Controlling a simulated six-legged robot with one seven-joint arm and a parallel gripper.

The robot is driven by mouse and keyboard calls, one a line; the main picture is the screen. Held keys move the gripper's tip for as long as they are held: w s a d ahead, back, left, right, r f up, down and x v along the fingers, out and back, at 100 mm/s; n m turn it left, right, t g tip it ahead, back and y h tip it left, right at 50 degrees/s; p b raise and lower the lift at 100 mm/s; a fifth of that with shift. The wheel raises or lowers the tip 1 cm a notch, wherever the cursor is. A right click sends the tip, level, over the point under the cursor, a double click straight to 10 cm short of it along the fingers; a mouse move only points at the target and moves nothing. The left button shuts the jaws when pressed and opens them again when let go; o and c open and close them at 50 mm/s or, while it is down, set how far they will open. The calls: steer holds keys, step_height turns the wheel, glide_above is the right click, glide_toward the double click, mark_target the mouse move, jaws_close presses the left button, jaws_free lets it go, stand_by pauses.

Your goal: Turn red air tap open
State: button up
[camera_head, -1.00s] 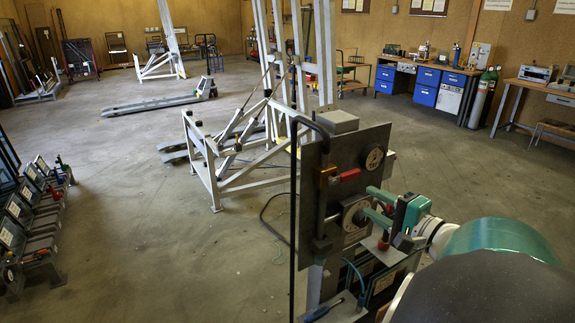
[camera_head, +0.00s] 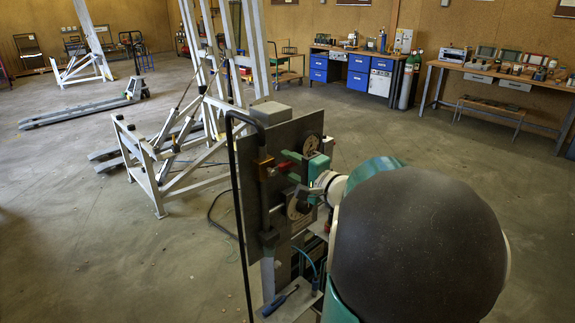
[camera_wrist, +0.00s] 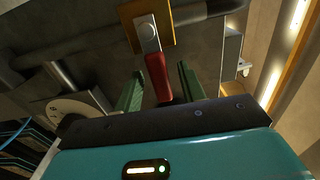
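The red tap handle (camera_wrist: 158,77) hangs from a silver pivot on a brass valve body (camera_wrist: 165,22) in the wrist view. My gripper (camera_wrist: 160,90) is open, with one green finger on each side of the handle. A gap shows on both sides, wider on the right. In the head view the red handle (camera_head: 284,166) is partly hidden by my gripper (camera_head: 292,166), which is at its height in front of the panel (camera_head: 250,190). The brass valve body (camera_head: 265,168) sits on a dark pipe there.
A shelf with a blue-handled tool (camera_head: 280,300) juts out below. A white frame (camera_head: 150,180) stands behind left.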

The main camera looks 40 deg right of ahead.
steer(key=shift+w, duration=0.55)
jaws_close()
